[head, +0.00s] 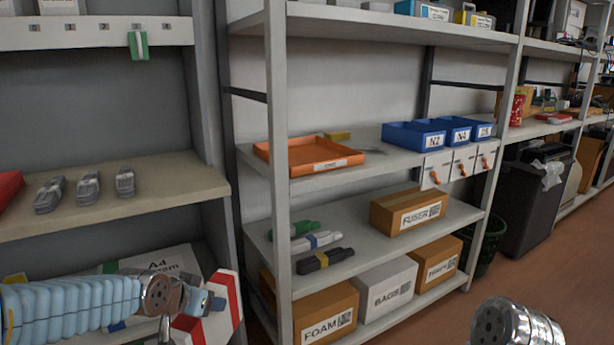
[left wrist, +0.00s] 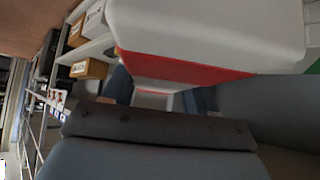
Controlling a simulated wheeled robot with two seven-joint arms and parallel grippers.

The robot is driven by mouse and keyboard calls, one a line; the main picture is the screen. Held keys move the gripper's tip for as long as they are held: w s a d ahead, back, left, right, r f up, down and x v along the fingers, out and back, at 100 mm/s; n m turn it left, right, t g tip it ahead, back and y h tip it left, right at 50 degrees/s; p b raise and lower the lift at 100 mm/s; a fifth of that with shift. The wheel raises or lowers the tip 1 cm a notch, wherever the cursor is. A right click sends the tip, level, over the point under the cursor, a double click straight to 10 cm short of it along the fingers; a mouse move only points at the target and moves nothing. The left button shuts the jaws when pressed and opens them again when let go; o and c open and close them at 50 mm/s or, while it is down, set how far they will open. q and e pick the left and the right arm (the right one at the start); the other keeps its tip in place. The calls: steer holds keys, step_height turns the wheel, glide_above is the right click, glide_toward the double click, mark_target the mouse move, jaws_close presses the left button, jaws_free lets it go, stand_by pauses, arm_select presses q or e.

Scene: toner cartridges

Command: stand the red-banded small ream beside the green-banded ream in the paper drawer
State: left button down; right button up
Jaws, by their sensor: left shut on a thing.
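My left gripper (head: 213,303) is shut on the red-banded small ream (head: 227,290), a white block with a red band, at the bottom left of the head view. In the left wrist view the ream (left wrist: 205,30) fills the top, its red band (left wrist: 185,72) close to a dark finger. Behind my left arm is a white pack (head: 165,262) marked A4, with a green strip (head: 110,267) at its left; my arm covers its lower part. I cannot make out the paper drawer's edges. My right gripper's fingers are not in view.
A shelf with toner cartridges (head: 88,187) is above my left arm. A metal rack post (head: 279,200) stands right of the held ream. The rack holds an orange tray (head: 300,168), blue bins (head: 413,137) and boxes marked FOAM (head: 325,308), BAGS (head: 388,290) and FUSER (head: 408,210).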

mark_target(212, 340)
arm_select(q)
steer(key=s+f, duration=0.1)
steer(key=f, duration=0.1)
steer(key=d+f, duration=0.1)
steer(key=f, duration=0.1)
steer(key=s+f, duration=0.1)
steer(key=f, duration=0.1)
steer(key=shift+s+d, duration=0.2)
steer(key=shift+s, duration=0.15)
steer(key=shift+s+d+f, duration=0.15)
steer(key=shift+s+f, duration=0.35)
steer(key=shift+f, duration=0.3)
